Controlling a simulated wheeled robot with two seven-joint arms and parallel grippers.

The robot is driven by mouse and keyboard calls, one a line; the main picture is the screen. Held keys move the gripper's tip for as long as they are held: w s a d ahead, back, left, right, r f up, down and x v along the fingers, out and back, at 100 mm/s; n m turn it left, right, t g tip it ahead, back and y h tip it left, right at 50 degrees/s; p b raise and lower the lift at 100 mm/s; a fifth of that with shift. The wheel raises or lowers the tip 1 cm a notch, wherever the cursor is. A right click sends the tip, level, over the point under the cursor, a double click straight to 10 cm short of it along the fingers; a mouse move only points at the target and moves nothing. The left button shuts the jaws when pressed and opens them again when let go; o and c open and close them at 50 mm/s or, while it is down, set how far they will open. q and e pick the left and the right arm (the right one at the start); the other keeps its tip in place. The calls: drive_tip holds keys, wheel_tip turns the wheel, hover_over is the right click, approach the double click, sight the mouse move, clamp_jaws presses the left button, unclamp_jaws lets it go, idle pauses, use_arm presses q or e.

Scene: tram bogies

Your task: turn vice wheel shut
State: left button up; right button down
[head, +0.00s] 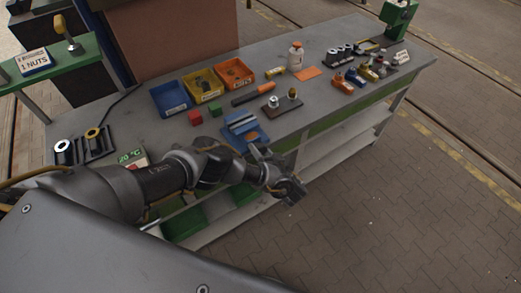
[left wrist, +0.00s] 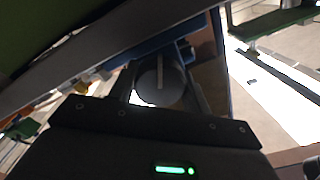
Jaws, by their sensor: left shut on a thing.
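The blue vice (head: 238,125) with grey jaws stands at the front edge of the workbench, left of the middle. My left arm reaches across from the left, and my left gripper (head: 290,189) is at the bench's front edge, just in front of the vice. In the left wrist view a round grey wheel (left wrist: 160,82) with a light bar across its face sits between the fingers. The gripper is shut on this wheel. In the head view the wheel is hidden by the gripper. My right gripper is not in view.
On the bench (head: 330,95), blue (head: 170,97), yellow (head: 203,85) and orange bins (head: 235,73) stand behind the vice. Below is a shelf (head: 330,153); the paved floor (head: 400,220) at right is clear.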

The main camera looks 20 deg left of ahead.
use_arm(q)
drive_tip(key=shift+s+d+f, duration=0.1)
drive_tip(key=shift+s+f, duration=0.05)
drive_tip(key=o, duration=1)
